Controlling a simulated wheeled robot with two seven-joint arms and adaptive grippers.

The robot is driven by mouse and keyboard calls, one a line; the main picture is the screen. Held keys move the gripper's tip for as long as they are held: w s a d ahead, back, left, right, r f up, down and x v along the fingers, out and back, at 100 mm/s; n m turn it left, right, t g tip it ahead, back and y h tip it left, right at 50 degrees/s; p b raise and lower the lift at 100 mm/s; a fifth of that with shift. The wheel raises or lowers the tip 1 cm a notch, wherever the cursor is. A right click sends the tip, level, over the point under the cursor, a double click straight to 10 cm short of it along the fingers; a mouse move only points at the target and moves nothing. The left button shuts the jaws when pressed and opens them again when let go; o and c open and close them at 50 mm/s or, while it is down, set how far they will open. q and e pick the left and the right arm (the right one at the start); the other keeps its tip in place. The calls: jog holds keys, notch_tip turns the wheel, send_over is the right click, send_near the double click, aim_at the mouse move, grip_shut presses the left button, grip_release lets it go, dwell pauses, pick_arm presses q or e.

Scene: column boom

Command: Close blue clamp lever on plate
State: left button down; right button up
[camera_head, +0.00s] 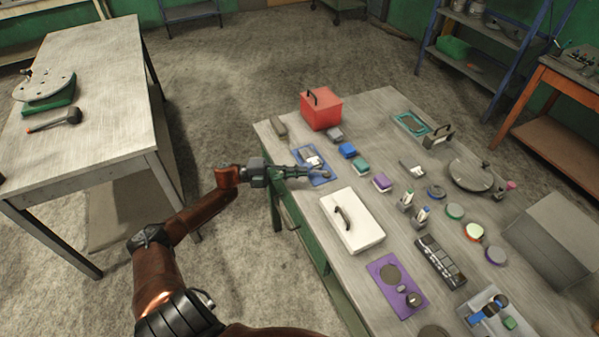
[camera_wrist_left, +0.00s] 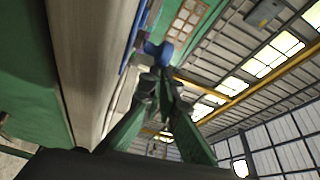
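A blue plate (camera_head: 320,178) lies near the left edge of the workbench, with a pale metal clamp (camera_head: 312,158) on it. My left gripper (camera_head: 322,173) reaches in low from the left, over the near part of the plate, and partly covers it. In the left wrist view the two green fingers converge and their tips (camera_wrist_left: 162,80) are together. A blue piece (camera_wrist_left: 158,52) that looks like the clamp lever is just beyond the tips; whether they touch it I cannot tell. I see nothing clearly held. My right gripper is out of view.
A red box (camera_head: 321,109) stands behind the plate and a white box (camera_head: 352,220) with a dark handle in front. Blue, teal and purple blocks (camera_head: 365,166) lie to the right. Another blue-handled part (camera_head: 485,308) sits at the lower right.

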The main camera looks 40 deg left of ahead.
pick_arm(q)
jog(key=shift+w+a+r+t, duration=0.3)
jog(key=shift+w+a+r, duration=0.15)
jog(key=shift+a, duration=0.15)
jog(key=shift+s+a+f, duration=0.15)
jog(key=shift+s+a, duration=0.3)
jog(key=v, duration=1)
jog(key=shift+s+d+f, duration=0.2)
jog(key=shift+s+d, duration=0.05)
jog(key=shift+s, duration=0.35)
